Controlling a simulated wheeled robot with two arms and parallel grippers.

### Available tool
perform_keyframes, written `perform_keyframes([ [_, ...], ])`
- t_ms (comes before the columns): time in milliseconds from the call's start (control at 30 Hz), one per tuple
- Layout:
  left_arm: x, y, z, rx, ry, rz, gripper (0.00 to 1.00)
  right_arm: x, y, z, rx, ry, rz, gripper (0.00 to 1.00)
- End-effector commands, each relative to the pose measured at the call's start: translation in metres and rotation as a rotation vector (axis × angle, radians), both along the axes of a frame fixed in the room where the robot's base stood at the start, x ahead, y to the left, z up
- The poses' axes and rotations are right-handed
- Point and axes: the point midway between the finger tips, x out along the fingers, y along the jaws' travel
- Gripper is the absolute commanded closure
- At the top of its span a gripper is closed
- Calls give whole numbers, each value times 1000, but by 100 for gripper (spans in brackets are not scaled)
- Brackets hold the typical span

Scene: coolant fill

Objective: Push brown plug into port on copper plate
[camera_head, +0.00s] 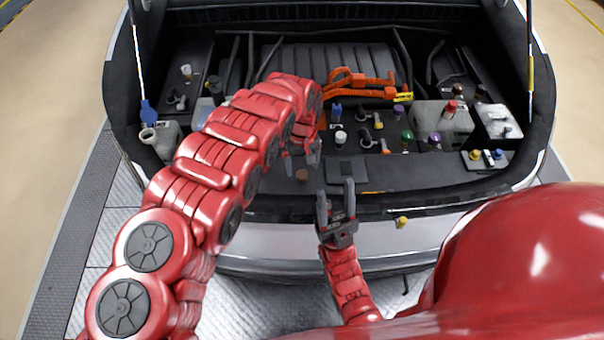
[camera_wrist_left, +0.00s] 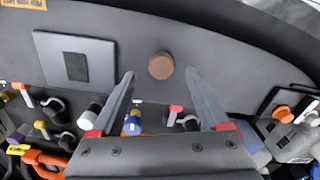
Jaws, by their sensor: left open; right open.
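The brown plug (camera_wrist_left: 161,66) shows as a round brown cap on the dark front panel. In the head view the brown plug (camera_head: 302,175) lies just below my left gripper (camera_head: 301,161). My left gripper is open and empty, with its fingers to either side of the plug's direction. In the left wrist view the plug sits just past the fingertips of my left gripper (camera_wrist_left: 160,75), untouched as far as I can tell. My right gripper (camera_head: 336,188) is open and empty in front of the bay's edge. I cannot make out a copper plate; my left arm hides part of the bay.
A dark square plate (camera_head: 350,170) lies right of the plug. Several coloured caps, including a green cap (camera_head: 407,135), stand behind it. Orange cables (camera_head: 358,85) run at the back. A white reservoir (camera_head: 445,122) stands right. A yellow cap (camera_head: 402,222) is near the bumper.

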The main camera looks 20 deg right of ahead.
Motion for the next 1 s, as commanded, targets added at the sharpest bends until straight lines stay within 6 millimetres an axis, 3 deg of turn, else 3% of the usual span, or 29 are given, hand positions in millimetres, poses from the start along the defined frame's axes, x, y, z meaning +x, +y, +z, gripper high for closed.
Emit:
perform_keyframes([
  [167, -6, 2, -17, 0, 3, -1, 21, 0, 0, 21, 0, 0, 0, 50],
  [400, -4, 2, -39, 0, 1, 0, 21, 0, 0, 21, 0, 0, 0, 50],
  [667, -4, 2, -41, 2, 0, 0, 23, 0, 0, 21, 0, 0, 0, 50],
  [1000, -3, 2, -41, 1, 0, 0, 84, 0, 0, 21, 0, 0, 0, 50],
])
